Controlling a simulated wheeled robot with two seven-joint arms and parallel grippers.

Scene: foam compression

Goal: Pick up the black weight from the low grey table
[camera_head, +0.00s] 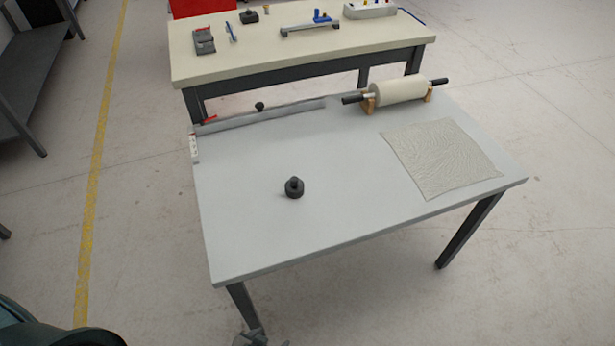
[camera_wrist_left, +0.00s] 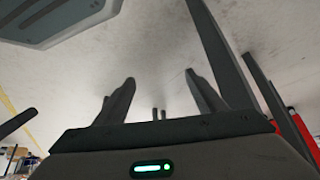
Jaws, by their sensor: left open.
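The black weight (camera_head: 294,187) stands upright on the low grey table (camera_head: 250,235), left of the table's middle. It is a small round body with a narrower knob on top. Nothing touches it. My left gripper shows in the left wrist view (camera_wrist_left: 161,84), with its two dark fingers apart and nothing between them. Bare pale floor lies behind the fingers there, and I cannot make out the weight in that view. In the head view a dark part of my arm shows at the bottom left corner, away from the weight. My right gripper is in neither view.
On the grey table, a pale roller with black handles (camera_head: 400,91) rests on wooden supports at the back right. A wrinkled pale sheet (camera_head: 440,158) lies at the right. A grey strip (camera_head: 290,113) runs along the back left. A tool-strewn bench (camera_head: 300,56) stands behind. The table's front is clear.

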